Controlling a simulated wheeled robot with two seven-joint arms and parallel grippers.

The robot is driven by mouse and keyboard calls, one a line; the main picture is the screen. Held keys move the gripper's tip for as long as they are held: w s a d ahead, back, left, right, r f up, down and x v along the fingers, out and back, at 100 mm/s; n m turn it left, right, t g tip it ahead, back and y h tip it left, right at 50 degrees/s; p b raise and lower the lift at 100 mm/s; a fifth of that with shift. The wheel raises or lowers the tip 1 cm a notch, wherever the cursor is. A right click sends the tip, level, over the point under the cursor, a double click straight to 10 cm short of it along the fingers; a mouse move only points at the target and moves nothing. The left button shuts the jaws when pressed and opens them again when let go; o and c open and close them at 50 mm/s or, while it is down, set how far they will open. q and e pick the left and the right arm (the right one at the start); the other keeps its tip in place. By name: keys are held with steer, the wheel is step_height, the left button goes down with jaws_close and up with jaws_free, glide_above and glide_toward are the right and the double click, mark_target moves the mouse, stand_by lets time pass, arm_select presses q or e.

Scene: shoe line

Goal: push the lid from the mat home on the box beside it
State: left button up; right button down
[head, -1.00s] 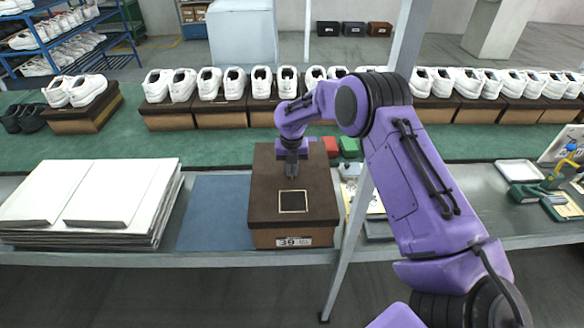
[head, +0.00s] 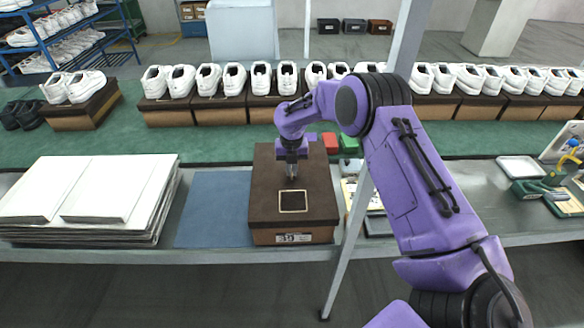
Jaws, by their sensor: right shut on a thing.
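The dark brown lid (head: 262,197), with a gold square outline on top, sits on the shoe box (head: 263,238). Its front edge comes down to the box's white label and hides the label's upper part. The box's lower front still shows below the lid. The blue mat (head: 210,212) left of the box is bare. My right gripper (head: 291,176) points straight down at the lid's top, behind the gold square, and is shut on the lid; its fingertips are small and hard to make out. My left gripper is not in view.
A stack of white sheets or flat boxes (head: 110,205) lies left of the mat. A slanted grey post (head: 345,250) stands close right of the box. Red and green blocks (head: 331,142) lie behind it. Shoes on boxes line the green belt (head: 200,146) at the back.

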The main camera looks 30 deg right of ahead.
steer(key=shift+f, duration=0.3)
steer(key=c, duration=1.2)
jaws_free()
steer(key=shift+o, duration=0.2)
steer(key=shift+r, duration=0.1)
